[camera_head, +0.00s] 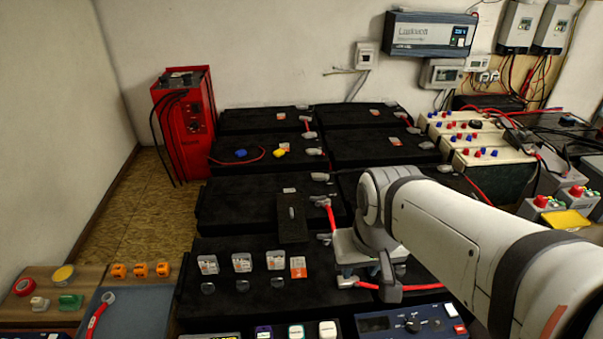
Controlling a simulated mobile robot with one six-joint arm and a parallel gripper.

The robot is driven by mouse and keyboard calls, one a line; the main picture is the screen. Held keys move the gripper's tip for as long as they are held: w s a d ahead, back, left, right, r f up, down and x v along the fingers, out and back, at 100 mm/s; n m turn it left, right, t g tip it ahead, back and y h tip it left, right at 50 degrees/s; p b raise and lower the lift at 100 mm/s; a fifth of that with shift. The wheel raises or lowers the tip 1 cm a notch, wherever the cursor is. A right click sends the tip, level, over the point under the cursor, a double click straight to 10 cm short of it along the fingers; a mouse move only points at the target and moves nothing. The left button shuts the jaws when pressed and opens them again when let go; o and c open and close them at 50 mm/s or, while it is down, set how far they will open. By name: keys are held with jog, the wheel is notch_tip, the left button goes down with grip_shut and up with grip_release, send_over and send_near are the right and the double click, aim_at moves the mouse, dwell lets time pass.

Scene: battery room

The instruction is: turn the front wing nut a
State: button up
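My gripper (386,286) points down over the right part of the front black battery (325,280), near a grey terminal piece with a red cable (420,287). I see its fingers from one side only, so I cannot tell whether they are open, shut or touching anything. I cannot pick out the front wing nut a for sure; it may be hidden behind my gripper or be too small to make out.
Labelled cards (242,263) and dark round pieces lie on the front battery. A blue meter box (410,323) stands close in front. More black batteries (265,120) fill the back, joined by red cables. A red cabinet (185,125) stands at the back left.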

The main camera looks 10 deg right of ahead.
jog(key=shift+d, duration=0.15)
jog(key=n+g+h+b, duration=0.3)
jog(key=n+h+b, duration=0.2)
jog(key=n+b, duration=1.15)
send_near(328, 234)
jog(key=n+p, duration=0.1)
jog(key=p, duration=0.1)
jog(key=b+x, duration=0.1)
jog(key=x, duration=0.7)
jog(key=shift+s+d+f+b, duration=0.1)
jog(key=shift+b, duration=0.3)
jog(key=shift+y, duration=0.3)
jog(key=shift+c, duration=0.5)
grip_shut()
